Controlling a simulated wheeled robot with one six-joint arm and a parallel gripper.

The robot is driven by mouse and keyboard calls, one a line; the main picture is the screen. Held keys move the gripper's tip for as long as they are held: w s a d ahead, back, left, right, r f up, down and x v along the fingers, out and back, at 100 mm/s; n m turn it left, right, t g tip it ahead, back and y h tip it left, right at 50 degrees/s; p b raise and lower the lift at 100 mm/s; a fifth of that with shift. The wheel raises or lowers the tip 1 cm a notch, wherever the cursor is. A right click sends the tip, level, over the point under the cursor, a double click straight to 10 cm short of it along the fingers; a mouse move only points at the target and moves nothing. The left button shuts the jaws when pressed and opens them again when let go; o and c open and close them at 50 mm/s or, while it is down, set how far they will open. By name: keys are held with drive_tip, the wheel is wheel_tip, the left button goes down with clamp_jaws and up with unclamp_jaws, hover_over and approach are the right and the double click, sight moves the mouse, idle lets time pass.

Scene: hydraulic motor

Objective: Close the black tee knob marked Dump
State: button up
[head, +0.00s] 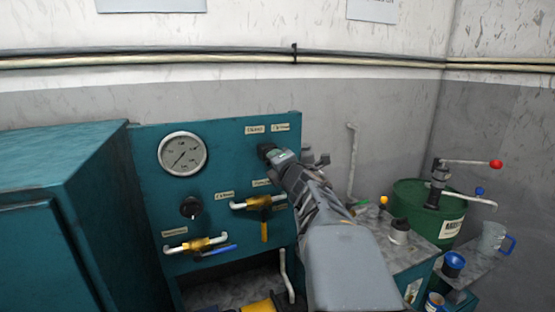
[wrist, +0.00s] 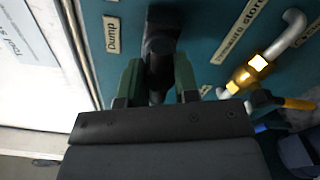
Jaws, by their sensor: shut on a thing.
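The black tee knob (wrist: 160,42) sits on the teal panel beside the label marked Dump (wrist: 112,35) in the wrist view. My gripper (wrist: 158,82) has its two green fingers on either side of the knob's dark stem and is shut on it. In the head view the knob (head: 265,149) shows as a dark shape near the panel's upper right. My gripper (head: 278,156) reaches it from the lower right and partly hides it. The knob's exact turn angle is hard to tell.
The teal panel (head: 145,190) also carries a pressure gauge (head: 182,155), another black knob (head: 190,207), a yellow-handled valve (head: 262,204) and a blue-handled valve (head: 197,245). A teal cabinet (head: 60,190) stands left. A green drum (head: 405,203) and cups stand right.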

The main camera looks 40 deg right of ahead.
drive_tip(key=shift+m, duration=0.6)
idle(0.3)
drive_tip(key=o, duration=0.9)
drive_tip(key=shift+o, duration=0.2)
drive_tip(key=shift+s, duration=0.15)
